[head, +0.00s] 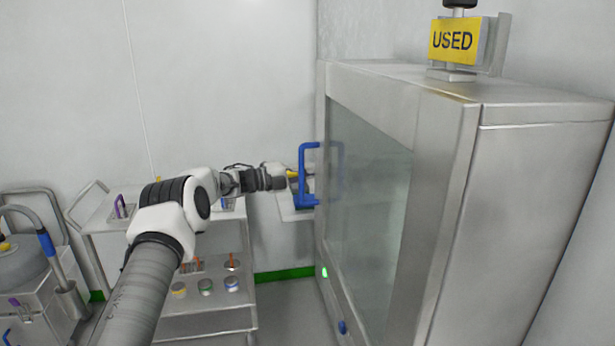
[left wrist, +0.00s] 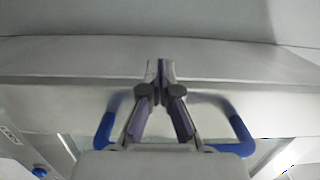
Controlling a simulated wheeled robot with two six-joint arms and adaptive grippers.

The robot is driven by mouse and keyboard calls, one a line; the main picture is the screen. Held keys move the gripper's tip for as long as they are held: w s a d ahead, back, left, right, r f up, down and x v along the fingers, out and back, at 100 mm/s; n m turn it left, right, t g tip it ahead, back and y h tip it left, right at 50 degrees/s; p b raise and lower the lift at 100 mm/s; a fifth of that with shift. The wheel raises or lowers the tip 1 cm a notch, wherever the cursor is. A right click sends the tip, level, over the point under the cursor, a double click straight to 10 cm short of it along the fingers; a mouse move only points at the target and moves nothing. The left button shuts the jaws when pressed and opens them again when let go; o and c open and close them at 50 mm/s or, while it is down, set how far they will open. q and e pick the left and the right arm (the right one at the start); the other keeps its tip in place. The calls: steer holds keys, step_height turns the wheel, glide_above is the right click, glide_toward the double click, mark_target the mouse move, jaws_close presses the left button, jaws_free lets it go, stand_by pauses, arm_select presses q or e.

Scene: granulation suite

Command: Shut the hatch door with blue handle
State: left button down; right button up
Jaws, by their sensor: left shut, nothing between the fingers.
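The hatch door (head: 370,185) is a glass pane in the steel front of a large cabinet. It looks flush or nearly flush with the frame; I cannot tell whether it is fully shut. Its blue handle (head: 303,175) stands out at the left edge of the front. My left gripper (head: 296,176) is at the handle, its tips partly hidden behind it. In the left wrist view my left gripper (left wrist: 160,68) is shut and empty, with blue handle parts (left wrist: 240,135) on both sides of its fingers. Contact cannot be told. My right gripper is not in view.
The steel cabinet (head: 520,200) carries a yellow "USED" sign (head: 454,41) on top. A steel trolley (head: 210,322) with small jars and tools stands behind my left arm. Equipment with a hose (head: 45,245) is at far left. A green light (head: 324,272) glows low on the cabinet.

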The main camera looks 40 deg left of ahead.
arm_select(q)
steer(key=shift+r, duration=0.1)
steer(key=shift+s+a, duration=0.1)
steer(key=v, duration=1.1)
steer(key=shift+s+a, duration=0.2)
steer(key=shift+s, duration=0.15)
